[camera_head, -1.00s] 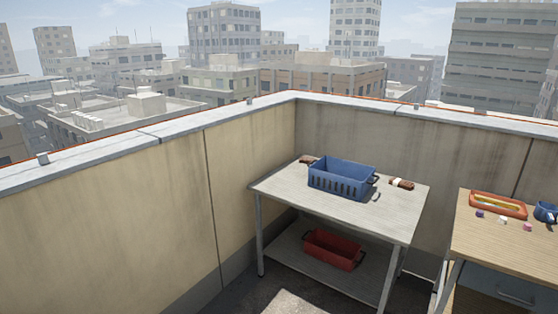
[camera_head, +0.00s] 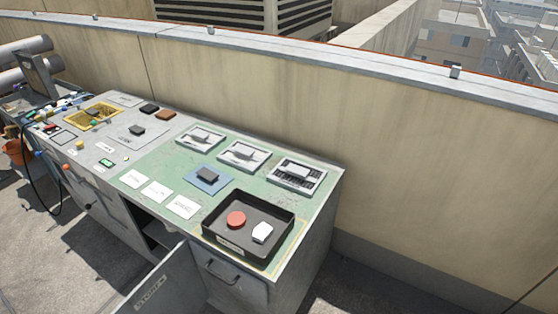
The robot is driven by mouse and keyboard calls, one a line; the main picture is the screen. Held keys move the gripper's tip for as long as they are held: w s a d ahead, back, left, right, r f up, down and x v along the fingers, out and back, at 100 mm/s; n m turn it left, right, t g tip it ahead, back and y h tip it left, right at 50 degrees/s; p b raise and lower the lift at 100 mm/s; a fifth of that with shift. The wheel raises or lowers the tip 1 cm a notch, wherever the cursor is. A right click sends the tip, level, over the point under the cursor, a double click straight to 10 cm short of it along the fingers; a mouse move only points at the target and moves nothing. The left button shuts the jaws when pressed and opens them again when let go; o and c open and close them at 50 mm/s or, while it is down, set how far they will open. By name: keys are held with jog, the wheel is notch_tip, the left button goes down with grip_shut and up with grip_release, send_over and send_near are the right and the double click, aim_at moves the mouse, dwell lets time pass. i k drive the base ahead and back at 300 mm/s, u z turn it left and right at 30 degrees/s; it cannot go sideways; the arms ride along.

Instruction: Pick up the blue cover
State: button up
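A flat blue square piece (camera_head: 196,186) lies on the green top of a long workbench (camera_head: 155,172), with a dark grey block (camera_head: 207,174) on its middle. It is the only clearly blue flat piece on the near half of the bench; I cannot tell for sure that it is the blue cover. It lies just left of a black tray and in front of several grey framed units. My gripper is not in view.
The black tray (camera_head: 270,216) holds a red round piece (camera_head: 236,219) and a white piece (camera_head: 262,233). White label cards (camera_head: 156,192) lie along the front. A yellow tray (camera_head: 94,115) sits farther left. A cabinet door (camera_head: 160,285) stands open. A parapet wall (camera_head: 420,190) runs behind.

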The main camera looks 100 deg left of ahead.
aim_at(208, 179)
jog(key=u, duration=4.45)
jog(key=i, duration=1.65)
